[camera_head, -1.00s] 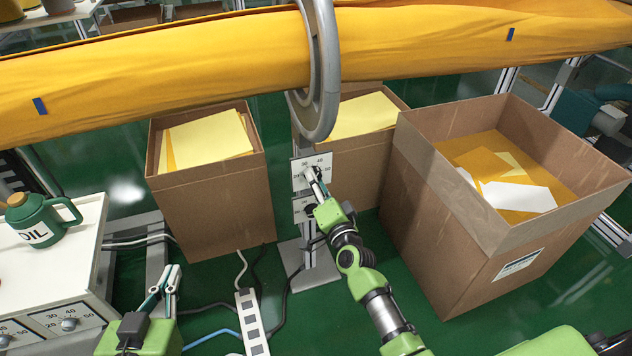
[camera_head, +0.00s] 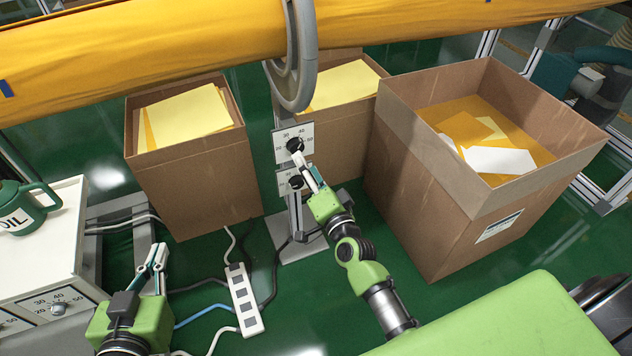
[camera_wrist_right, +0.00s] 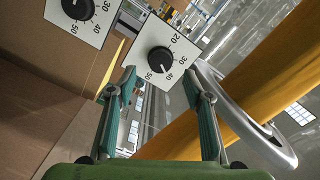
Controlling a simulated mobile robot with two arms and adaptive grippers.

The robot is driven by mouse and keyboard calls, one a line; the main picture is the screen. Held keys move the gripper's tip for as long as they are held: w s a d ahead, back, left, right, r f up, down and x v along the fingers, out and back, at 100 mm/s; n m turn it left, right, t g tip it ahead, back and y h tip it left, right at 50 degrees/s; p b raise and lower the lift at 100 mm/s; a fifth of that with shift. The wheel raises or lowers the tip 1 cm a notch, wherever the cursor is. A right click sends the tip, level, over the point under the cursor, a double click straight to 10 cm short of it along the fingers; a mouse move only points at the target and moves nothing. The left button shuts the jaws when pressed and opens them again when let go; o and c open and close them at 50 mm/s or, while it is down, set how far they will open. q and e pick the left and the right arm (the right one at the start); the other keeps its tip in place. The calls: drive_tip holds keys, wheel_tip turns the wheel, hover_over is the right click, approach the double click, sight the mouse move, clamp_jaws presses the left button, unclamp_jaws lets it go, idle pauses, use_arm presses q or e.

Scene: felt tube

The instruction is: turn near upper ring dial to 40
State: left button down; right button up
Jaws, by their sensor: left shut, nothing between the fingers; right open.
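The upper dial (camera_head: 294,144) is a black knob on a white plate on the ring's stand, just below the grey ring (camera_head: 302,60). In the right wrist view the upper dial (camera_wrist_right: 160,60) shows numbers 20 to 50, and its light mark seems to point between 40 and 50. The lower dial (camera_head: 296,182) sits beneath it and also shows in the wrist view (camera_wrist_right: 77,8). My right gripper (camera_head: 298,160) is open just in front of the upper dial, its fingertips apart from the knob (camera_wrist_right: 158,76). My left gripper (camera_head: 160,248) is shut and empty at lower left.
Cardboard boxes with felt sheets stand left (camera_head: 190,180), behind and right (camera_head: 430,220) of the stand. The yellow felt tube (camera_head: 150,50) runs through the ring. A white cabinet (camera_head: 45,250) with dials and an oil can (camera_head: 25,205) is at left. A power strip (camera_head: 243,300) lies on the floor.

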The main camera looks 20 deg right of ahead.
drive_tip(key=s, duration=0.6)
drive_tip(key=shift+d, duration=0.1)
idle(0.3)
